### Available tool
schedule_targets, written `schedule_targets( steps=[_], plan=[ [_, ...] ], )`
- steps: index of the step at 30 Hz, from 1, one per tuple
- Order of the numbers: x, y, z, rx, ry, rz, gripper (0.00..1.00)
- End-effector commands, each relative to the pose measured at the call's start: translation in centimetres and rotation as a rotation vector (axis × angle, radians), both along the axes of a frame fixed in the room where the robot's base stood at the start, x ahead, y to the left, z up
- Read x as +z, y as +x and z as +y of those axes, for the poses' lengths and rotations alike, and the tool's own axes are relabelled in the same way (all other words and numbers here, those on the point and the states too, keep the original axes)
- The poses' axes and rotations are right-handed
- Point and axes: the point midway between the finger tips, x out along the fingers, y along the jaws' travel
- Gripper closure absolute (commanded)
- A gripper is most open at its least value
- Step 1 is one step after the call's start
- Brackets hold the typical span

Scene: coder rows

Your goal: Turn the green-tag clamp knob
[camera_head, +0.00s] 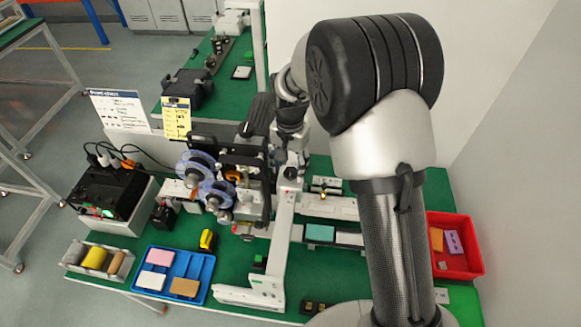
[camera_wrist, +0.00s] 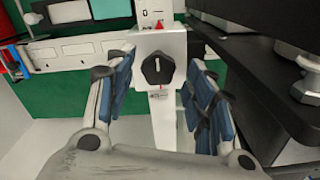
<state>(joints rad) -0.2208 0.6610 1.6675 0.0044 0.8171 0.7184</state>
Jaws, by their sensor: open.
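A black lobed clamp knob (camera_wrist: 158,69) with a pale pointer line sits on a white bracket in the wrist view. A red triangle mark is above it and a small label with red on it is below. I cannot make out a green tag on it. My gripper (camera_wrist: 160,76) is open, its blue-padded fingers left and right of the knob in the picture, with gaps on both sides. I cannot tell how far the fingertips are from the knob in depth. In the head view my gripper is mostly hidden among my arm and the machine.
A coder machine with blue reels (camera_head: 213,192) stands left of the white bracket (camera_head: 274,270). A dark plate (camera_wrist: 262,90) is close to the right finger in the wrist view. A blue tray (camera_head: 205,286), a yellow object (camera_head: 208,240) and a red bin (camera_head: 466,262) are on the green bench.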

Motion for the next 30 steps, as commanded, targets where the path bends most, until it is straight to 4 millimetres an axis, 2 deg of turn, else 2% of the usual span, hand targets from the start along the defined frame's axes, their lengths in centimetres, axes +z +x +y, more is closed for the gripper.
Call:
schedule_targets(
  steps=[9,15,20,30],
  plan=[
    [6.9,0.3,-0.1,0.005,-0.001,-0.008,0.49],
    [9.7,0.3,-0.2,0.007,-0.002,-0.007,0.49],
    [10.5,0.3,-0.2,0.007,-0.002,-0.006,0.49],
    [10.5,0.3,-0.2,0.007,-0.002,-0.004,0.49]
  ],
)
